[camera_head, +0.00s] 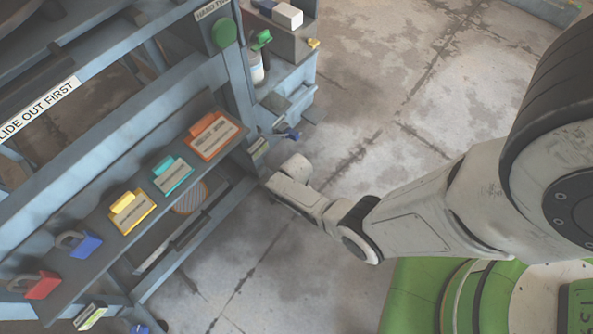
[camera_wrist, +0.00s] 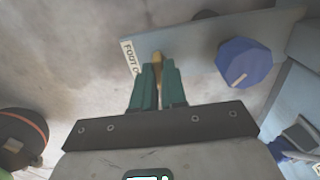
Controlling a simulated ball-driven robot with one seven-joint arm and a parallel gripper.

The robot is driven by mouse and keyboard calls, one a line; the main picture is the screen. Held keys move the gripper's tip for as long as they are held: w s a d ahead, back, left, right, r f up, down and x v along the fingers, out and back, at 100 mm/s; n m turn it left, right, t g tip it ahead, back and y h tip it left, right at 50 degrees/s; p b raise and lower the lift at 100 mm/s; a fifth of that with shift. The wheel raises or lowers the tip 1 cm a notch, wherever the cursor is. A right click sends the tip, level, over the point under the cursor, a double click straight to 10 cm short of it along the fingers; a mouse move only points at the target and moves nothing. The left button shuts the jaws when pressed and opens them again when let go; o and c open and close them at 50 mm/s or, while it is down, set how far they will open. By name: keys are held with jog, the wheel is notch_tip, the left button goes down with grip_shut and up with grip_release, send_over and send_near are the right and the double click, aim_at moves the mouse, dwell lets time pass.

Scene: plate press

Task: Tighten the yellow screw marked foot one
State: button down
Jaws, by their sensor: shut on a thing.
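In the wrist view the yellow screw (camera_wrist: 157,57) stands between the two green fingers of my gripper (camera_wrist: 158,72), which are shut on it. Only a narrow strip of the screw shows; the fingers hide the rest. A white label (camera_wrist: 130,64) reading "FOOT O", its end cut off by a finger, is just left of the screw on a blue-grey plate (camera_wrist: 200,38). In the head view my wrist is low beside the press frame's right end, and its fingertips and the screw are hidden.
A dark blue knob (camera_wrist: 243,62) sits on the plate, right of the fingers. In the head view the press frame (camera_head: 110,160) carries a shelf with red, blue, yellow, teal and orange pieces. Bare concrete floor (camera_head: 350,110) lies right of the frame.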

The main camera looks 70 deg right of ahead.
jog(key=c, duration=1.2)
grip_release()
notch_tip(320, 180, up, 11)
jog(key=p, duration=0.6)
jog(key=shift+f+p, duration=0.1)
jog(key=shift+p, duration=0.3)
jog(key=s+a+r+n, duration=0.2)
jog(key=a+r+n, duration=0.1)
jog(key=r+n, duration=0.5)
jog(key=s+a+r+n+t, duration=0.1)
jog(key=s+a+r+n, duration=0.2)
jog(key=r+n, duration=0.45)
jog(key=s+a+r+n, duration=0.2)
jog(key=a+r+n, duration=0.3)
jog(key=r, duration=0.6)
jog(key=shift+n, duration=0.25)
jog(key=r+p, duration=0.7)
jog(key=d+r+p, duration=0.1)
jog(key=r+p, duration=1.4)
jog(key=p, duration=0.1)
jog(key=shift+s+d+r, duration=0.2)
jog(key=shift+r, duration=0.1)
